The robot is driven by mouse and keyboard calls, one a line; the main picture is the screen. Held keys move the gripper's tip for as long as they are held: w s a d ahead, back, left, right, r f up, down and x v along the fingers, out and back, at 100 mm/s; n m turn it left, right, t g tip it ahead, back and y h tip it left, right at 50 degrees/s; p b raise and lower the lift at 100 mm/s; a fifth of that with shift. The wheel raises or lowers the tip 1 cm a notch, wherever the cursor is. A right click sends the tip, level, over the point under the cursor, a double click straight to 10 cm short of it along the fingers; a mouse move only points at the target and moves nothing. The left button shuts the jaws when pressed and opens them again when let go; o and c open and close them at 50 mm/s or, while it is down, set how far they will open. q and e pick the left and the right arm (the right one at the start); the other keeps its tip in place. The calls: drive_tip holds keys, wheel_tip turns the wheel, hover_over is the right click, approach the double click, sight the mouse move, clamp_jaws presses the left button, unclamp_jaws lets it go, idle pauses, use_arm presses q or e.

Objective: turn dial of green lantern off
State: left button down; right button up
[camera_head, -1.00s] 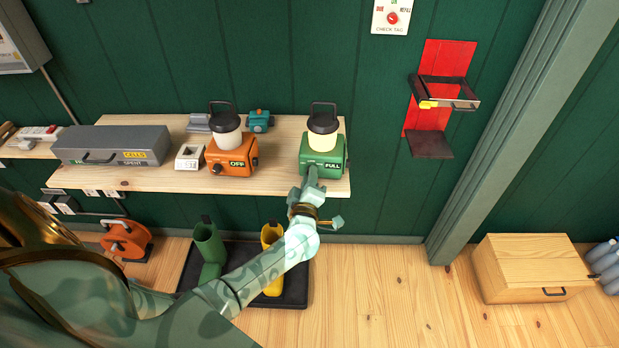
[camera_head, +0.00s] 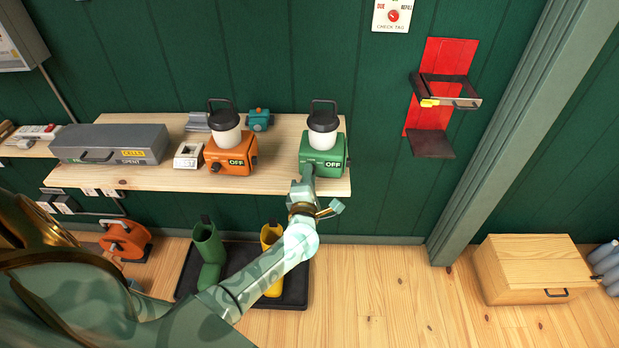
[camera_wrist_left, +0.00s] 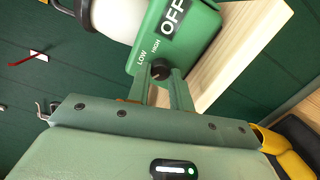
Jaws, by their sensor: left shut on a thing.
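The green lantern (camera_head: 318,150) stands upright on the wooden shelf near its right end. Its label reads OFF and its globe is pale and unlit. My left gripper (camera_head: 308,174) is at the lantern's front face. In the left wrist view the dark dial (camera_wrist_left: 161,69) sits between the fingertips of my left gripper (camera_wrist_left: 162,78), which is shut on it. LOW and HIGH markings show beside the dial on the green lantern (camera_wrist_left: 178,40). In the head view my gripper hides the dial. My right gripper is not in view.
An orange lantern (camera_head: 229,155), also showing OFF, stands left on the shelf (camera_head: 275,178). A grey case (camera_head: 108,143) and white tester block (camera_head: 187,155) are farther left. Boots (camera_head: 209,250) stand below on a dark tray. A red wall bracket (camera_head: 431,118) hangs to the right.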

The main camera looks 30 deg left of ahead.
use_arm(q)
drive_tip(key=shift+f, duration=0.15)
idle(0.4)
drive_tip(key=c, duration=1.2)
unclamp_jaws()
drive_tip(key=shift+c, duration=0.2)
drive_tip(key=shift+s, duration=0.1)
drive_tip(key=p+v, duration=0.1)
drive_tip(key=v, duration=1.5)
drive_tip(key=shift+p, duration=0.35)
drive_tip(key=shift+s, duration=0.1)
